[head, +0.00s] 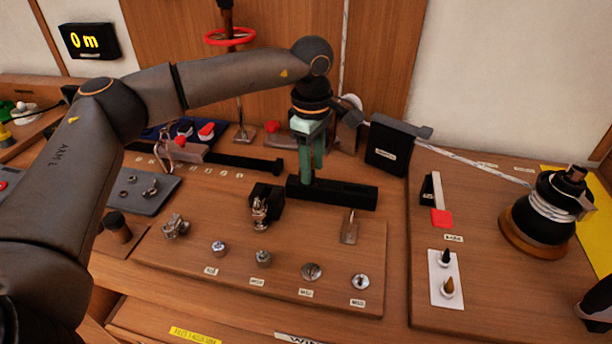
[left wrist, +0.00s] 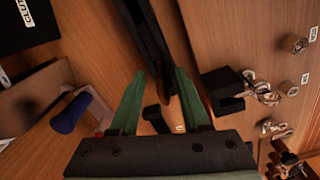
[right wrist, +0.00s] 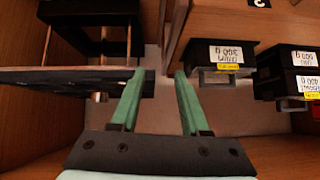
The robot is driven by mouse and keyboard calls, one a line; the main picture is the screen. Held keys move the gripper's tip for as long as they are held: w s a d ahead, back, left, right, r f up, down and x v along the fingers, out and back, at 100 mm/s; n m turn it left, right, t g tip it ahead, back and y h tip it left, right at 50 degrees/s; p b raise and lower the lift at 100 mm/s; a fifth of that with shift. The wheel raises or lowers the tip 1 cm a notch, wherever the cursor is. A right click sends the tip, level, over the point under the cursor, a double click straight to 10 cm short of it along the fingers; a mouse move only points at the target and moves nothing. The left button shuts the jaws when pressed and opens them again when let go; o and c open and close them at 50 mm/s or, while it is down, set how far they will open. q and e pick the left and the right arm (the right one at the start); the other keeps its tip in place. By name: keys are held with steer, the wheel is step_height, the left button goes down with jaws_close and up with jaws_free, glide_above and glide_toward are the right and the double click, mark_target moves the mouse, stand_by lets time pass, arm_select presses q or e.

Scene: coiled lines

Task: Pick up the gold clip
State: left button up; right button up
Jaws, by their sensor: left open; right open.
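My left gripper (head: 312,170) is open and points down at the black bar (head: 340,191) in the head view. In the left wrist view its green fingers (left wrist: 158,85) are apart with nothing held between them. No clip is clearly gold. A brownish metal clip-like fitting (head: 260,211) hangs at the front of a black block (head: 268,193), left of the gripper; it also shows in the left wrist view (left wrist: 262,88). A flat tan metal piece (head: 349,232) lies in front of the bar. My right gripper (right wrist: 155,80) is open and empty.
Several metal knobs line the panel front, including one (head: 263,258). A grey tray (head: 150,205) holds small fittings at left. A dark labelled box (head: 390,146) and a black winch drum (head: 548,205) stand right. In the right wrist view, labelled black boxes (right wrist: 222,54) sit ahead.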

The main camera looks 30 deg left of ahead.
arm_select(q)
steer(key=shift+c, duration=0.4)
jaws_close()
